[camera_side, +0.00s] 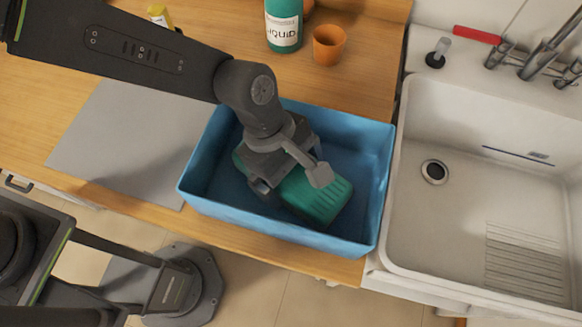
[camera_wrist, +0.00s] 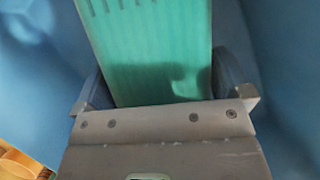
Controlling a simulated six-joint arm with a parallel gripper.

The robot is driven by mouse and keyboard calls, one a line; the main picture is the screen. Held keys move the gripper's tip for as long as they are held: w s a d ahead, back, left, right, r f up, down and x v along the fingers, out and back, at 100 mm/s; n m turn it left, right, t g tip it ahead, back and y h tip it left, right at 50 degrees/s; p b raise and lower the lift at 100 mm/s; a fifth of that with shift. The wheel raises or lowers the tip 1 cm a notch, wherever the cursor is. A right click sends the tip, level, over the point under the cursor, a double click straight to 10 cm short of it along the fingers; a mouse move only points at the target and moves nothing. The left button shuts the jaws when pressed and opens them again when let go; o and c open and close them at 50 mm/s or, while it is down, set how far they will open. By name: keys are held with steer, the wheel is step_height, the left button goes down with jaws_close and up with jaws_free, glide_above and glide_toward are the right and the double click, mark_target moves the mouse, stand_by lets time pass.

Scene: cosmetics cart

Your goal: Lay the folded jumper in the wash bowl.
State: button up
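The folded jumper (camera_side: 318,203) is a green, ribbed, block-like bundle inside the blue wash bowl (camera_side: 210,208). In the side view it lies low in the bowl, slanting towards the lower right; I cannot tell whether it fully rests on the floor. My gripper (camera_side: 291,184) reaches down into the bowl over the jumper and hides part of it. In the wrist view the jumper (camera_wrist: 155,50) runs between the two fingers of my gripper (camera_wrist: 163,85). The fingers flank its sides with no clear gap, so it looks held.
A white sink (camera_side: 395,235) stands right of the bowl. A grey mat (camera_side: 125,140) lies on the wooden counter to the left. Behind the bowl are a green liquid bottle (camera_side: 284,25) and an orange cup (camera_side: 328,45). The bowl walls stand close around my gripper.

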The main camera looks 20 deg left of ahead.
steer(key=shift+r, duration=0.1)
steer(key=v, duration=1.2)
steer(key=shift+r, duration=0.1)
steer(key=a+r+m+t, duration=0.2)
steer(key=a+r+m, duration=0.15)
steer(key=a, duration=0.45)
steer(key=a+r+m+t, duration=0.2)
steer(key=a+r, duration=0.2)
steer(key=a, duration=0.5)
steer(key=s+a+m+t+y, duration=0.1)
steer(key=s+a+m, duration=0.1)
steer(key=a, duration=0.3)
steer(key=s+a+m+t+y, duration=0.1)
steer(key=s+a+m, duration=0.2)
steer(key=a, duration=0.3)
steer(key=s+a+m+t+y, duration=0.1)
steer(key=s+a+m+y, duration=0.1)
steer(key=a, duration=0.3)
steer(key=shift+s+a+f+m, duration=0.25)
steer(key=shift+s+a+m, duration=0.1)
steer(key=shift+a+m, duration=0.1)
